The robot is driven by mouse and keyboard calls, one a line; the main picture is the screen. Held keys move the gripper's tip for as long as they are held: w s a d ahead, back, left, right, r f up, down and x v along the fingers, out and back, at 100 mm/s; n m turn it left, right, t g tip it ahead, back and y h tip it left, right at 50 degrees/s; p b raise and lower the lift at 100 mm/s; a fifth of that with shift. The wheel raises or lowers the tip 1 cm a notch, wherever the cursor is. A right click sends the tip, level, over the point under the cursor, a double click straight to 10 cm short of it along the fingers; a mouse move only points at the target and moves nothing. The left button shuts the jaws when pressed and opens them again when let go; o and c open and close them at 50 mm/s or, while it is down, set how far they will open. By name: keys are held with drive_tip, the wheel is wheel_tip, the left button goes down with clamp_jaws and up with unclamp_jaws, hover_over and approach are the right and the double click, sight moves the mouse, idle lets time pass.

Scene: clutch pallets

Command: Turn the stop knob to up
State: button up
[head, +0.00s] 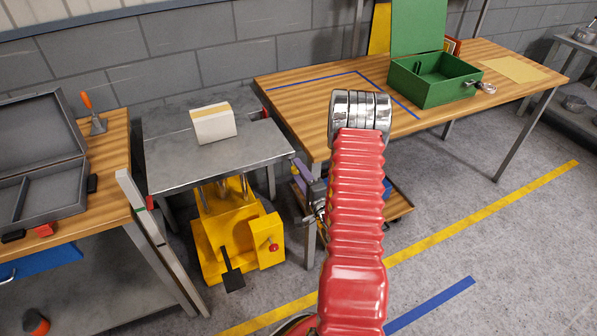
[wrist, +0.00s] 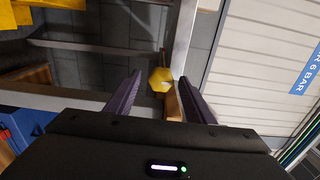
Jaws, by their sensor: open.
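A yellow many-sided knob (wrist: 157,82), apparently the stop knob, shows in the wrist view with a small pale mark on its right side. I cannot read its label or tell which setting it points to. It also seems to show as a small yellow spot in the head view (head: 294,170). My gripper (wrist: 160,79) is open, its two purple fingers spread. The knob appears between the fingertips, beyond them; no contact is visible. In the head view, my gripper (head: 301,168) is beside the lift table's right edge, partly hidden by my red arm.
A yellow-based lift table (head: 215,165) carries a cream block (head: 213,124). A wooden bench (head: 300,90) holds an open green box (head: 430,80). A left bench (head: 115,150) holds an open grey case (head: 45,150). Floor at right is mostly clear.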

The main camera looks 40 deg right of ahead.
drive_tip(key=v, duration=1.2)
idle(0.4)
drive_tip(key=s+f+n+g+y, duration=0.1)
drive_tip(key=s+f+n+g, duration=0.3)
drive_tip(key=f, duration=0.3)
drive_tip(key=s+f+n+g+y, duration=0.1)
drive_tip(key=s+f+n+g, duration=0.2)
drive_tip(key=f+g, duration=0.4)
drive_tip(key=s+a+r+n+y, duration=0.1)
drive_tip(key=a+r+n, duration=0.6)
drive_tip(key=a+r, duration=0.9)
drive_tip(key=s+a+r+n+y, duration=0.2)
drive_tip(key=a+r+n, duration=0.5)
drive_tip(key=a+r, duration=1)
wheel_tip(320, 180, up, 8)
drive_tip(key=shift+s+r+g, duration=0.15)
drive_tip(key=shift+s+g, duration=0.25)
drive_tip(key=shift+s, duration=0.3)
